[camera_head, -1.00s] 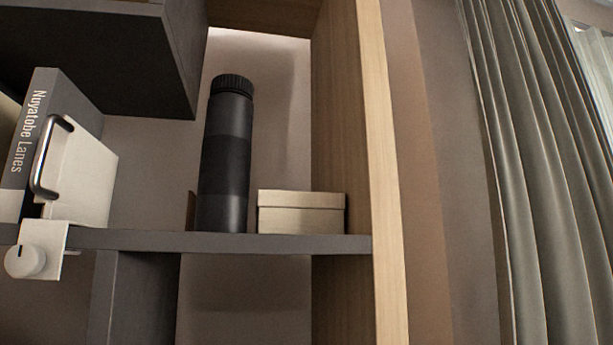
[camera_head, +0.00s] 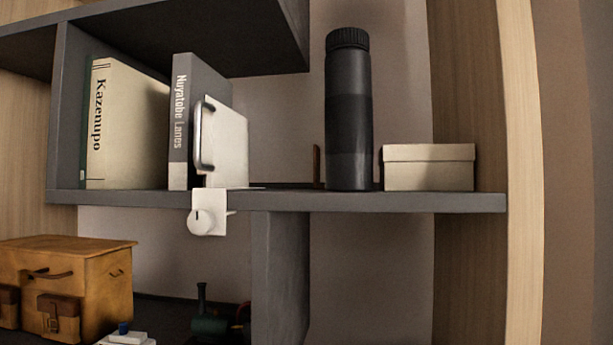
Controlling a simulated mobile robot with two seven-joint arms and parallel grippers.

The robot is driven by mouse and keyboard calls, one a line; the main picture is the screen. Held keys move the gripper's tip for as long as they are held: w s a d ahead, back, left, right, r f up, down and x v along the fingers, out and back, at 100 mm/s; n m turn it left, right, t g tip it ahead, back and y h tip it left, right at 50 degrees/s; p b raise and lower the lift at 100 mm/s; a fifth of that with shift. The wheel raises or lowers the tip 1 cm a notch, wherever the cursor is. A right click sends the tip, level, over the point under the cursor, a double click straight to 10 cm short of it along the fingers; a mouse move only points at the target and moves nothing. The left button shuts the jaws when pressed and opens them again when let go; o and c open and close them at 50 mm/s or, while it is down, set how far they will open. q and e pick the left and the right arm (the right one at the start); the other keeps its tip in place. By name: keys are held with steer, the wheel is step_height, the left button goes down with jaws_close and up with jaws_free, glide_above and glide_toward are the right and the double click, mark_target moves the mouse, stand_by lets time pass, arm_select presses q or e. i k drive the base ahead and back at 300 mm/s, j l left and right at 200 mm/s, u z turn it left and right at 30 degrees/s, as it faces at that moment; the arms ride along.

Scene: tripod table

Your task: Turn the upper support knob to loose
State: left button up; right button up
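A white bracket (camera_head: 210,198) is fixed on the front edge of the grey shelf. A round white knob (camera_head: 201,221) with a dark mark near its top sits on the bracket's lower front. A white block (camera_head: 226,140) with a metal handle (camera_head: 202,135) stands on the shelf just above the bracket. I cannot tell from this view whether this is the upper support knob, or whether it is tight or loose. No tripod shows. Neither of my grippers is in view.
Books (camera_head: 122,125) stand left of the block on the shelf (camera_head: 400,202). A dark bottle (camera_head: 348,110) and a lidded beige box (camera_head: 429,167) stand to the right. A wooden chest (camera_head: 75,285) sits lower left. A wooden upright (camera_head: 522,170) bounds the shelf.

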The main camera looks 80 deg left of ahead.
mark_target(199, 221)
steer(key=u, duration=0.95)
steer(key=k+u, duration=0.1)
steer(key=u, duration=0.35)
steer(key=l+u, duration=0.1)
steer(key=u, duration=1.35)
steer(key=k+j, duration=0.05)
steer(key=j, duration=0.05)
